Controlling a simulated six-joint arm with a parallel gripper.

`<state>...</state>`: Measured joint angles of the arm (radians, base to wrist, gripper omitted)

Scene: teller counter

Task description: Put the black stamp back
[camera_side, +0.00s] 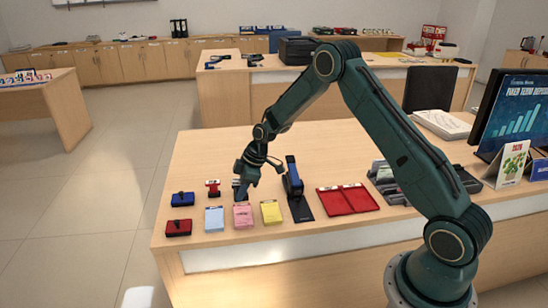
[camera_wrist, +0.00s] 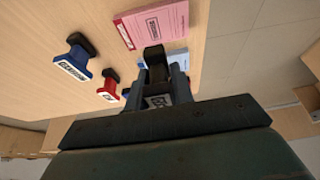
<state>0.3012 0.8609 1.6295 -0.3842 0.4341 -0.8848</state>
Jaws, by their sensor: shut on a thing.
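My gripper (camera_side: 241,188) is shut on the black stamp (camera_wrist: 154,58) and holds it over the counter, near the pink pad (camera_side: 243,216). In the wrist view the stamp's dark handle top shows between the fingers with a white lettered label below it. The fingers hide much of the stamp. A blue stamp (camera_wrist: 75,58) with a black handle and white label stands on the wood. A red stamp (camera_wrist: 108,86) stands next to it, and also shows in the side view (camera_side: 213,188). In the side view my gripper seems to cover the blue stamp.
A light blue pad (camera_side: 214,219) and a yellow pad (camera_side: 271,212) flank the pink one. Blue (camera_side: 182,200) and dark red (camera_side: 178,228) knobbed blocks are at left.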

